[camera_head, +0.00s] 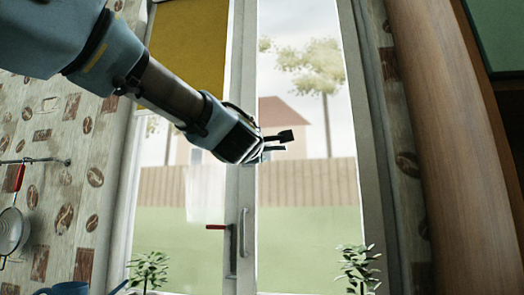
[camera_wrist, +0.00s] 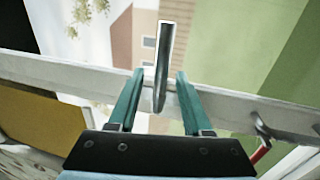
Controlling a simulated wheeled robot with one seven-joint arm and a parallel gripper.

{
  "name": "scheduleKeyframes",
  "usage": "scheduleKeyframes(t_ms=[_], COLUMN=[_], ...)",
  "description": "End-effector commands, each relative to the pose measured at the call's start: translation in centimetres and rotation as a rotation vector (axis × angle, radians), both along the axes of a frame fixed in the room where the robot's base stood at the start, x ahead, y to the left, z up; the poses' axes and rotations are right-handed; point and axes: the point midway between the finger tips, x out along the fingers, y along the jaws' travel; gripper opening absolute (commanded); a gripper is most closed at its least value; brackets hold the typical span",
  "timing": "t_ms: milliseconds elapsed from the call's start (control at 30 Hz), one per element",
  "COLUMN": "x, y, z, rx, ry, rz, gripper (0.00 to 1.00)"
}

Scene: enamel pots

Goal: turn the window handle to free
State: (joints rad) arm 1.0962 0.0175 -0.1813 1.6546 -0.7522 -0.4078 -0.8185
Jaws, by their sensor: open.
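The window handle (camera_wrist: 164,60) is a dark grey lever on the pale window frame. In the wrist view it stands between the two teal fingers of my gripper (camera_wrist: 160,85), with a gap on each side. The gripper is open and around the lever, not closed on it. In the head view my gripper (camera_head: 262,150) is at the middle window post, and dark pieces reach right from it over the glass. There I cannot clearly tell lever from fingers. The lever lies roughly level, across the upright post. Its root is partly hidden.
Below my gripper, a grey pull handle (camera_head: 243,232) and a red-tipped lever (camera_head: 216,227) sit on the frame. Plants (camera_head: 358,268) stand at the bottom. A yellow blind (camera_head: 188,45) covers the upper left pane.

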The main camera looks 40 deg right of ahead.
Motion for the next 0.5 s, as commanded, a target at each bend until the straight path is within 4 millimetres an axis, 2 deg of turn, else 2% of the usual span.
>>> scheduleKeyframes(t_ms=[300, 500], x=[-3.3, -4.8], y=[5.2, 7.4], z=[-1.3, -1.8], rx=[-0.003, -0.002], ry=[-0.002, -0.001], rz=[0.0, 0.0], gripper=[0.5, 0.5])
